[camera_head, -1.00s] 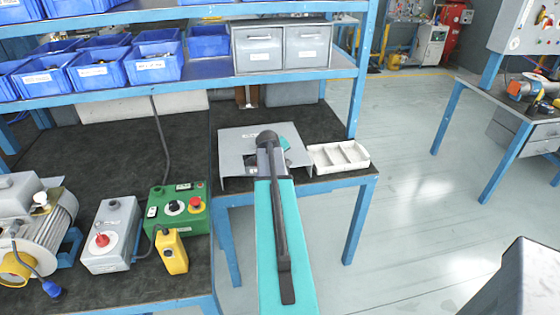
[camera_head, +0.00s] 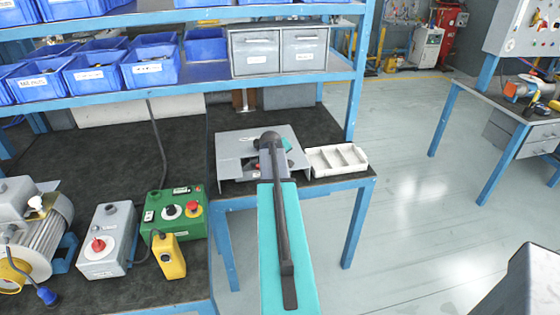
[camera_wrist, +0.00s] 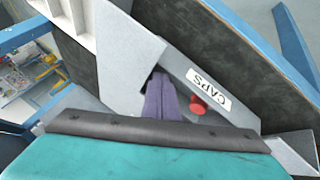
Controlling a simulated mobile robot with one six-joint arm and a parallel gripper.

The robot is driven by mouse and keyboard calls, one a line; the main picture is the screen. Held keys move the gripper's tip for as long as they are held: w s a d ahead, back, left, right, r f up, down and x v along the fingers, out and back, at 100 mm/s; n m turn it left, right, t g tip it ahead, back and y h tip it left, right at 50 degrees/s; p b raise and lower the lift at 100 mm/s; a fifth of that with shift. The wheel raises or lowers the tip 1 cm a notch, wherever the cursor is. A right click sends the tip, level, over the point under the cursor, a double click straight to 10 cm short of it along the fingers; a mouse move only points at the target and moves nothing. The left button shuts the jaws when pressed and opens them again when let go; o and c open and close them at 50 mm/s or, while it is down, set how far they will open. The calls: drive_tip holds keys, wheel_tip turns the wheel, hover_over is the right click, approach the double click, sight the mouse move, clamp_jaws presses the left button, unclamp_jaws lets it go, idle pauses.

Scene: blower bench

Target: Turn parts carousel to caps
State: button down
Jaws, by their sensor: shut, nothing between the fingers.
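The parts carousel's grey housing (camera_head: 232,146) sits on the small dark bench, mostly behind my arm in the head view. In the wrist view, its grey sheet-metal top (camera_wrist: 125,45) has a white label reading CAPS (camera_wrist: 208,88). A red round knob (camera_wrist: 197,105) shows just below that label. My gripper (camera_wrist: 160,88) is shut and empty, its purple-grey fingers pointing into the gap beside the labelled strip, left of the knob. Whether the fingertips touch anything is hidden. The carousel's turning part is largely hidden.
A white divided tray (camera_head: 337,158) stands right of the housing. A shelf with blue bins (camera_head: 95,72) and grey drawers (camera_head: 280,50) is above and behind. A green control box (camera_head: 175,214) and a yellow pendant (camera_head: 168,257) stand left. Open floor lies right.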

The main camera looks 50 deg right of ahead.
drive_tip(key=s+p+v, duration=0.1)
drive_tip(key=p+v, duration=0.3)
drive_tip(key=v, duration=0.6)
drive_tip(key=shift+s+d, duration=0.2)
drive_tip(key=shift+d, duration=0.2)
idle(0.4)
